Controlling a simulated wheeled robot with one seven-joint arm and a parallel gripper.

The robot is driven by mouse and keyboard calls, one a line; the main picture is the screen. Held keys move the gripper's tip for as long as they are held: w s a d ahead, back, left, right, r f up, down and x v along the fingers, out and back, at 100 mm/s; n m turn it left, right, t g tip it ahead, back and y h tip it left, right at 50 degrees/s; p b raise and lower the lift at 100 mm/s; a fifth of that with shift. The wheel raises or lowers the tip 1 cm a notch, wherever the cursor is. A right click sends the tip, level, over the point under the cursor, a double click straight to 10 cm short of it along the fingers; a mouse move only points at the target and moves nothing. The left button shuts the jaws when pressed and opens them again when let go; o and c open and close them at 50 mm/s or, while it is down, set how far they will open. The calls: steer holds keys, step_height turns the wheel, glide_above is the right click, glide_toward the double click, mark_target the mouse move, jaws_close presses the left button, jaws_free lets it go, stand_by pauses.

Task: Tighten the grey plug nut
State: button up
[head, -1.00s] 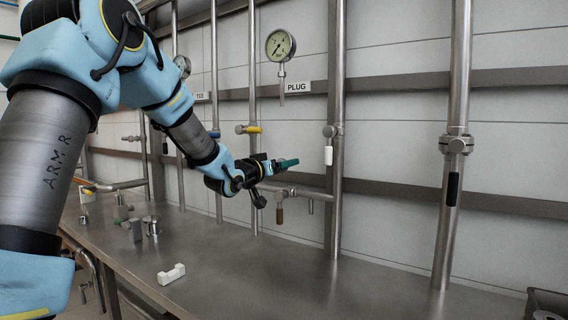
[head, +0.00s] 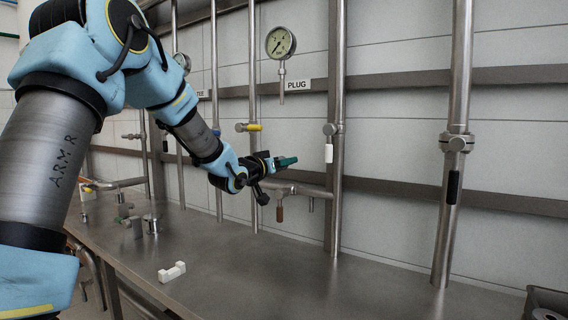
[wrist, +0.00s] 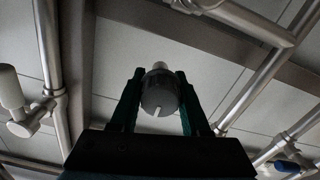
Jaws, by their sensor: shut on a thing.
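My gripper (head: 286,162) has green fingers and reaches toward the wall pipes, in front of and just above a short horizontal pipe branch. In the wrist view my gripper (wrist: 160,106) is shut on the grey plug nut (wrist: 160,92), a round dark grey piece with a white line on its face. One finger lies on each side of it. A lighter stub shows just behind the nut. In the head view the nut is hidden by the fingers, and I cannot tell how far it is screwed on.
The PLUG label (head: 298,85) and a pressure gauge (head: 281,43) are above my gripper. A brown-handled valve (head: 279,209) hangs close below it. A white block (head: 172,272) lies on the steel bench (head: 240,280). The bench is mostly clear toward the right.

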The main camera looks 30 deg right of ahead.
jaws_close()
